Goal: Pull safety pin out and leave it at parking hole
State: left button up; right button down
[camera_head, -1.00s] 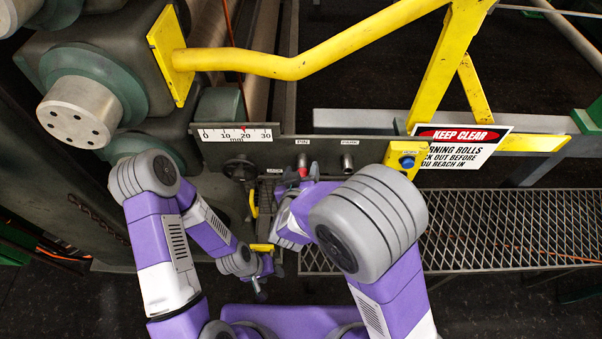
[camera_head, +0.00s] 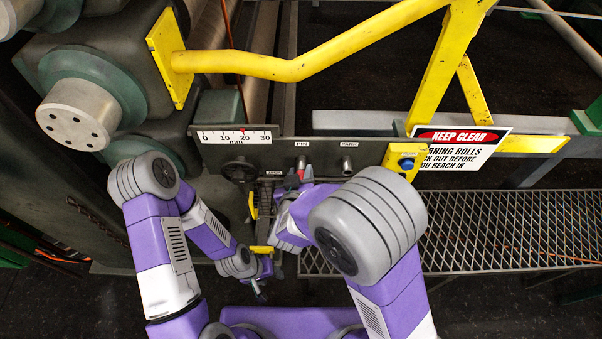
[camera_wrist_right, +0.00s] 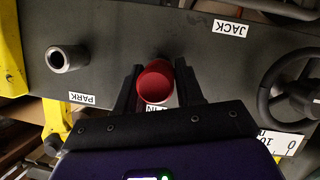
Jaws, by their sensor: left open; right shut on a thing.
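The safety pin's red head shows in the right wrist view (camera_wrist_right: 155,82), between the two dark fingers of my right gripper (camera_wrist_right: 158,90), which is shut on it. In the head view the red pin (camera_head: 291,182) is a small patch beside my right gripper (camera_head: 302,172), below the PIN label. Whether its shaft is still in the PIN hole is hidden. The parking hole is a grey metal socket (camera_wrist_right: 68,58) by the PARK label; in the head view it sits right of PIN (camera_head: 347,165). My left gripper (camera_head: 260,288) is open and low, below the panel.
A dark handwheel (camera_wrist_right: 292,92) stands near the JACK label. A mm scale (camera_head: 235,137) is on the panel's left. A yellow bracket with a blue button (camera_head: 406,164) is right of PARK. A yellow rail (camera_head: 280,65) crosses above. A mesh step (camera_head: 490,235) lies lower right.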

jog(key=shift+s, duration=0.15)
jog(key=shift+s+p, duration=0.55)
jog(key=shift+s, duration=2.3)
